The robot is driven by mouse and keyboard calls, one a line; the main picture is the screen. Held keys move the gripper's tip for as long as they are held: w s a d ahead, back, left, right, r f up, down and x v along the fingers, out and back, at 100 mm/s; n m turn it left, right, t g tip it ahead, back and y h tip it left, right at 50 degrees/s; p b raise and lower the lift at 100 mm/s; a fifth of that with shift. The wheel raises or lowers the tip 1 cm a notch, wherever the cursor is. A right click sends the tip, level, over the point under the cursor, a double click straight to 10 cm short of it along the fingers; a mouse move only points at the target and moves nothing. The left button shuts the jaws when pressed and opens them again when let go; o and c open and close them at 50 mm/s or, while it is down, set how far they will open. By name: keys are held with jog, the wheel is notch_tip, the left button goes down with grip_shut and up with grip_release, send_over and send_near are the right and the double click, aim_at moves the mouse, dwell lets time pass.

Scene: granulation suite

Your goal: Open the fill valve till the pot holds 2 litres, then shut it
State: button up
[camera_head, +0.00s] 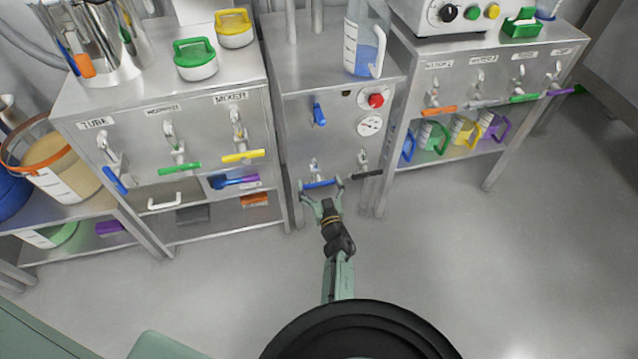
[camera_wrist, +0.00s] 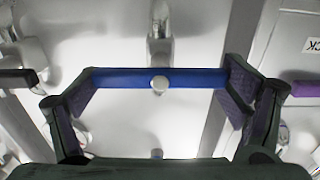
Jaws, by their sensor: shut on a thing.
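My gripper (camera_head: 322,192) is at the front of the middle steel cabinet, shut on a blue valve handle (camera_head: 320,184). In the wrist view the blue handle (camera_wrist: 190,77) lies level across the picture, with a finger pad at each end and a pale round knob at its middle. A clear pot (camera_head: 352,28) with a scale stands on the cabinet top, with blue liquid (camera_head: 366,60) in its lower part. Its top is cut off by the frame and the marks are too small to read. I cannot read a label on the valve.
A black valve handle (camera_head: 367,174) sits just right of the blue one. Above are a small blue lever (camera_head: 319,114), a red button (camera_head: 376,100) and a gauge (camera_head: 370,125). Cabinets with coloured handles flank both sides. The floor (camera_head: 450,260) at right is clear.

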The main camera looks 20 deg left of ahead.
jog(key=shift+n, duration=0.3)
jog(key=n, duration=0.2)
jog(key=shift+f+n+b, duration=0.1)
jog(key=shift+n+b, duration=0.2)
jog(key=shift+b, duration=0.1)
jog(key=shift+s+a+n+b, duration=0.15)
jog(key=shift+n+b, duration=0.35)
jog(key=shift+n, duration=1.3)
jog(key=o, duration=0.9)
